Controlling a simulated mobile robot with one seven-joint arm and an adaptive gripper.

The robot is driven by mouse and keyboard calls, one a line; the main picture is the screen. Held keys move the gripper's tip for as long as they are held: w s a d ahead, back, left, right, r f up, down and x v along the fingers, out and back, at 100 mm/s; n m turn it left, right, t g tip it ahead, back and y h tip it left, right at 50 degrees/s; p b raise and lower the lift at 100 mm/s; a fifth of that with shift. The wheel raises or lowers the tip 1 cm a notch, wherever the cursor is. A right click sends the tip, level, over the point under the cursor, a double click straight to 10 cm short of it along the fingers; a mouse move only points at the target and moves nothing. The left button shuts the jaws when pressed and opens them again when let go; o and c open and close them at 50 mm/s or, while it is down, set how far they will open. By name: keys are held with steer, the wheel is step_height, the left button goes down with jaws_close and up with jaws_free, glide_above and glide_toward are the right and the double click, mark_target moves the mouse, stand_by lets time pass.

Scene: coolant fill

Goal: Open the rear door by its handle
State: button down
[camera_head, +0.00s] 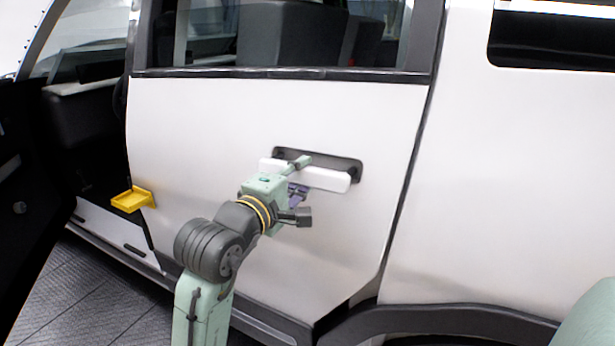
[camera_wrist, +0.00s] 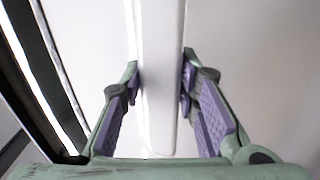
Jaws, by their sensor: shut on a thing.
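The rear door (camera_head: 200,120) is a white car door that fills the middle of the head view. Its white bar handle (camera_head: 335,180) sits in front of a dark recess (camera_head: 350,165). My gripper (camera_head: 298,175) is at the handle's left-middle part, with fingers on either side of it. In the wrist view the handle (camera_wrist: 162,85) runs up between the two purple-padded fingers of my gripper (camera_wrist: 162,85), which are shut on it. Part of the handle is hidden behind the gripper in the head view.
A yellow bracket (camera_head: 132,199) sticks out at the door's left edge. Left of it is an open doorway showing the dark interior (camera_head: 85,140). The white rear body panel (camera_head: 500,170) lies to the right. Dark floor (camera_head: 85,295) shows at lower left.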

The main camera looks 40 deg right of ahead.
mark_target(297, 176)
steer(key=shift+a, duration=0.3)
steer(key=shift+m+g+h, duration=0.3)
steer(key=shift+m+g, duration=0.1)
steer(key=shift+g, duration=0.2)
steer(key=shift+p+v, duration=0.45)
steer(key=shift+v, duration=1.6)
steer(key=shift+a, duration=0.15)
steer(key=shift+m+g, duration=0.4)
steer(key=shift+g, duration=0.2)
steer(key=shift+p+v, duration=0.45)
steer(key=shift+v, duration=1.6)
steer(key=shift+m+g+h, duration=0.3)
steer(key=shift+m+g, duration=0.1)
steer(key=shift+g, duration=0.2)
steer(key=shift+s+a+f+p, duration=0.1)
steer(key=shift+s+a+p, duration=0.1)
steer(key=shift+a, duration=0.9)
steer(key=shift+s+a+p, duration=0.1)
steer(key=shift+a+p, duration=0.1)
steer(key=shift+a, duration=0.85)
steer(key=shift+a, duration=0.1)
